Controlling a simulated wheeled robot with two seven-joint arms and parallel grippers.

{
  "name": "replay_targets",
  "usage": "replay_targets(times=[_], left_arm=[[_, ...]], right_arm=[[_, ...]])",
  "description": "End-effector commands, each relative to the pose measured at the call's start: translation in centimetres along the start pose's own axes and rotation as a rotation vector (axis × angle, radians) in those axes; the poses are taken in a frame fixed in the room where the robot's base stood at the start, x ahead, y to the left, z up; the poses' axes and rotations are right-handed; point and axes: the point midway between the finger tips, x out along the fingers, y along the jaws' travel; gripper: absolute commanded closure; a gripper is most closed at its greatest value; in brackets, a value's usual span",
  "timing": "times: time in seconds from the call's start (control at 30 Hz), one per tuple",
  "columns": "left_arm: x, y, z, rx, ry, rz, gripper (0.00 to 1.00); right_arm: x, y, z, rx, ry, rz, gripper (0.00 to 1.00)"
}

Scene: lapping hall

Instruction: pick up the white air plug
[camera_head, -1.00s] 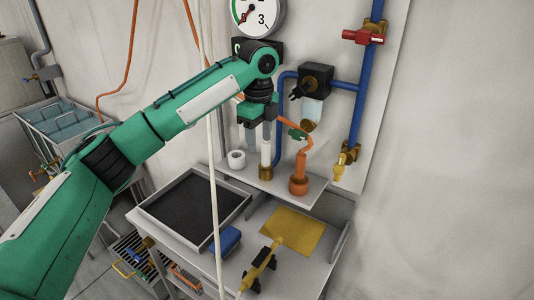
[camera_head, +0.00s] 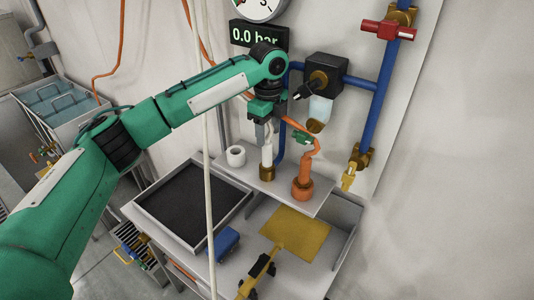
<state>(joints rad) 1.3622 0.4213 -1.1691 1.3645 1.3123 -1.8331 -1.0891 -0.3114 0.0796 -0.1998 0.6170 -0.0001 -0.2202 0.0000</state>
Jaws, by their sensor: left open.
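The white air plug (camera_head: 266,156) is a slim white cylinder standing upright in a brass socket (camera_head: 266,173) on the grey shelf. My left gripper (camera_head: 265,137) points down at the plug's top, its jaws open. Its grey fingers overlap the plug's upper end in the picture. Whether the plug's top lies between the fingers or just behind them I cannot tell. An orange plug (camera_head: 303,180) with a hose stands to the right on the same shelf. My right gripper is not in view.
A white ring (camera_head: 236,155) stands close left of the plug. A black regulator (camera_head: 325,75) and blue pipes are behind and right. Below are a black tray (camera_head: 190,205), a yellow plate (camera_head: 296,234) and a blue block (camera_head: 224,242). A pale hose hangs in front.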

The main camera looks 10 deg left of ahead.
Motion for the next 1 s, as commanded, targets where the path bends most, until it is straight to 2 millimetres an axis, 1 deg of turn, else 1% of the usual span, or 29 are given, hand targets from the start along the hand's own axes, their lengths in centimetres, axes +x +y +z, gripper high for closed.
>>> replay_targets(times=[0.07,0.13,0.27,0.37,0.43,0.53,0.63,0.8,0.97,1.0], left_arm=[[0.6,0.1,0.0,0.000,-0.001,0.002,0.48],[1.0,0.1,0.0,0.001,0.000,0.001,0.48],[2.1,0.4,0.0,0.000,-0.001,0.003,0.48],[3.5,0.8,0.1,0.000,-0.001,0.003,0.48],[4.6,0.8,0.0,0.000,-0.001,0.002,0.48],[5.7,0.8,0.0,0.000,0.000,0.002,0.48],[6.1,0.8,0.0,0.001,-0.001,0.000,0.48],[6.2,0.7,0.0,0.001,-0.001,0.000,0.48],[6.1,0.7,0.0,0.001,-0.001,0.000,0.79],[6.1,0.7,0.0,0.001,-0.001,0.000,0.87]], right_arm=[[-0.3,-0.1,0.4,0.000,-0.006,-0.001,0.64],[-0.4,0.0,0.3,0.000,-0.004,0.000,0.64],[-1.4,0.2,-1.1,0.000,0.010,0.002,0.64],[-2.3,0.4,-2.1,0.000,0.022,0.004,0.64],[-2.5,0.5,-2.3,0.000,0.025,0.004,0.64],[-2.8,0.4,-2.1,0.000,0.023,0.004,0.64],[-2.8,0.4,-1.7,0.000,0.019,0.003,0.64],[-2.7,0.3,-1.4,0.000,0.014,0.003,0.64],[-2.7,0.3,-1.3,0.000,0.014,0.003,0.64],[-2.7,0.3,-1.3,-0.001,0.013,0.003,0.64]])
